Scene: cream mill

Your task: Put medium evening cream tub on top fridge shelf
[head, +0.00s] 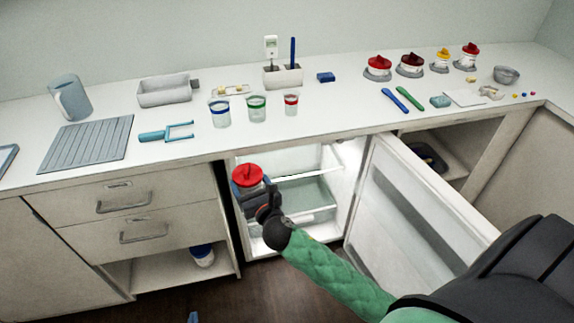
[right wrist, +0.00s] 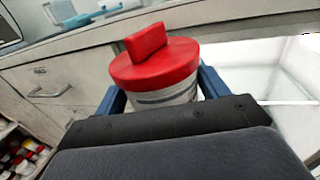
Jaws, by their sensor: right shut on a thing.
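A white tub with a red lid and a raised red grip (head: 248,177) is held upright in my right gripper (head: 251,190). In the right wrist view the tub (right wrist: 156,70) sits between the two blue fingers, which are shut on its sides. I cannot read its label. The small fridge (head: 305,192) is open under the counter, with lit shelves inside. The tub appears at the left side of the fridge opening, near the height of the top shelf (head: 310,174). A blue tip at the bottom edge looks like my left gripper (head: 193,317); its jaws are hidden.
The fridge door (head: 415,205) stands open to the right, close to my right arm. Drawers (head: 125,205) are left of the fridge, with a blue-lidded tub (head: 202,256) on the low shelf below. The counter holds several cups, tubs on stands and tools.

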